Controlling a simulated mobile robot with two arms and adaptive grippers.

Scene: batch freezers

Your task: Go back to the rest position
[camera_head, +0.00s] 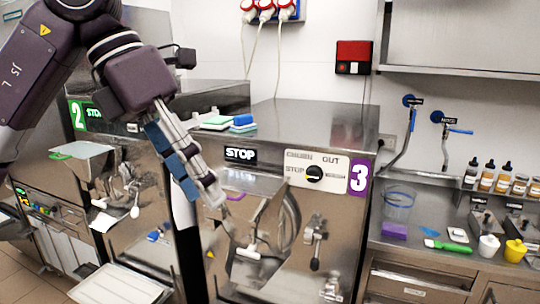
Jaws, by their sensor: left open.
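My left arm comes in from the upper left. My left gripper (203,194) is open and points down to the right, in front of the freezer marked 3 (350,225). Nothing shows between its fingers. The fingers hide part of that freezer's left side and the gap beside the freezer marked 2 (88,135). I cannot tell how far the fingertips are from the metal. My right gripper is out of view.
Sponges (216,123) lie on top of the freezers. A counter (445,257) at right holds a clear container (398,203), a green brush (447,245), a yellow cup (515,250) and several bottles. A white tray (118,287) is at lower left. A shelf (460,72) juts out at upper right.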

